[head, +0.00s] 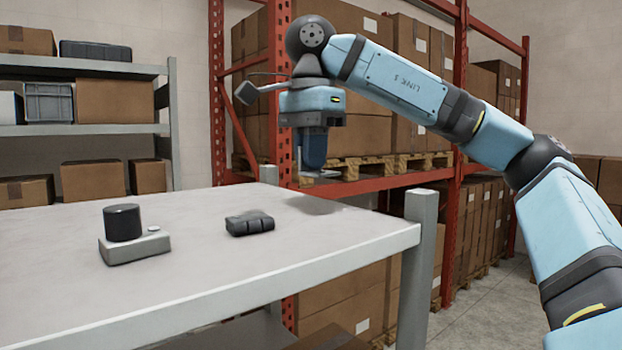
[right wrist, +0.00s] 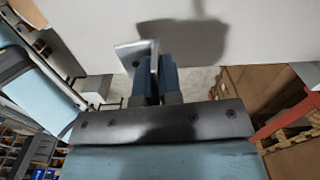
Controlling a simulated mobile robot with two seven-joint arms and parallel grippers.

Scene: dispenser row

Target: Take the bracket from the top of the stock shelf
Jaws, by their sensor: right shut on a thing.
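My right gripper (head: 313,168) hangs fingers-down above the far right part of the stock shelf's pale grey top (head: 200,235). In the right wrist view the bracket (right wrist: 130,53) appears as a bent plate, with one part between the blue fingers (right wrist: 155,75) and a flat part sticking out to the left. The bracket is clear of the top, and a shadow lies below it. Part of the bracket is hidden by the fingers. My left gripper is not in view.
A black cylinder on a grey base (head: 135,245) and a small dark case (head: 250,223) stand on the shelf top. A corner post (head: 418,250) rises at its right. Behind are red racks with cartons (head: 400,130) and a grey shelf (head: 85,130) at left.

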